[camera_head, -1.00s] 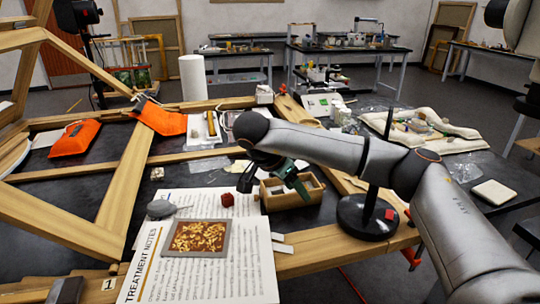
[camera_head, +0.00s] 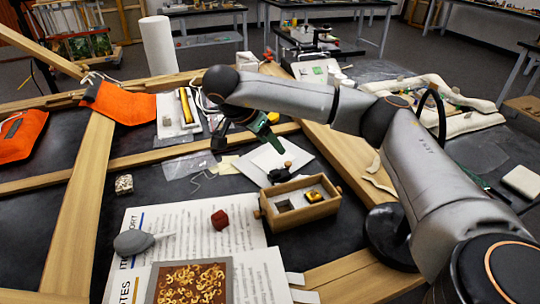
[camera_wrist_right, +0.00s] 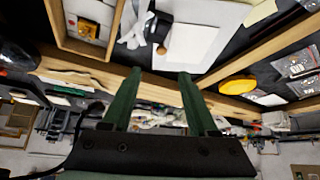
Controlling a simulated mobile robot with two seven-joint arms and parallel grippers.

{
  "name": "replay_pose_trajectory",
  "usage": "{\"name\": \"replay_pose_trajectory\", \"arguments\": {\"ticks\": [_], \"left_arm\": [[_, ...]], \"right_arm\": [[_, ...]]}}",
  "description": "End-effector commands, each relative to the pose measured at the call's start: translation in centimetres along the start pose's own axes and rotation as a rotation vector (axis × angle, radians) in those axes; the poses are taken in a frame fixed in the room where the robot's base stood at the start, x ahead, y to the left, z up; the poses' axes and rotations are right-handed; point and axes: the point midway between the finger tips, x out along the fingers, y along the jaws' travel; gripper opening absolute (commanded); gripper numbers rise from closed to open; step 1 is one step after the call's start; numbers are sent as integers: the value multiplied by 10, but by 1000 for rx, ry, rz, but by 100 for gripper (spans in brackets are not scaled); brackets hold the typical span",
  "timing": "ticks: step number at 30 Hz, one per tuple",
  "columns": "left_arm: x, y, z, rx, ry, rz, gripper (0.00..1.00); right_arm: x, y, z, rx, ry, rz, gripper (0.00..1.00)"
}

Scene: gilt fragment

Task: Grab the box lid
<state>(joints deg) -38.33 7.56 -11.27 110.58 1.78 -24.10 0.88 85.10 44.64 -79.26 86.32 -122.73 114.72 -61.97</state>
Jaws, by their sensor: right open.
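The open wooden box (camera_head: 299,214) stands on the dark table right of the printed sheets, with small items inside. Its corner also shows at top left in the wrist view (camera_wrist_right: 88,45). A flat pale panel (camera_head: 268,157) lies just behind the box, with a small dark knob-like piece (camera_head: 279,174) near its front edge. In the wrist view the panel (camera_wrist_right: 195,45) and dark piece (camera_wrist_right: 158,27) lie beyond my fingers. I cannot tell for certain whether this panel is the lid. My right gripper (camera_head: 272,138) is open and empty, above and behind the panel. My left gripper is out of view.
Wooden frame bars (camera_head: 84,190) cross the table. A dark round stand base (camera_head: 385,235) is under my right arm.

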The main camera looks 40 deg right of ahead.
Motion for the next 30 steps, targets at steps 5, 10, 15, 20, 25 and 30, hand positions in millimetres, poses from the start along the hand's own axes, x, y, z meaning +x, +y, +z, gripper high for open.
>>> {"name": "replay_pose_trajectory", "arguments": {"ticks": [5,10,15,20,25,30], "left_arm": [[2,3,3,0,-7,6,71],[1,5,-1,0,0,12,71],[1,5,-2,1,1,12,71],[1,5,-3,2,5,11,71],[2,4,-3,2,6,9,71],[2,2,-2,3,4,6,71]], "right_arm": [[35,1,0,1,0,7,59],[59,1,0,1,0,5,59],[70,0,0,1,1,4,59],[94,-3,-2,2,0,7,59],[114,-4,-2,1,1,4,59],[118,-4,-2,0,1,2,59]]}}
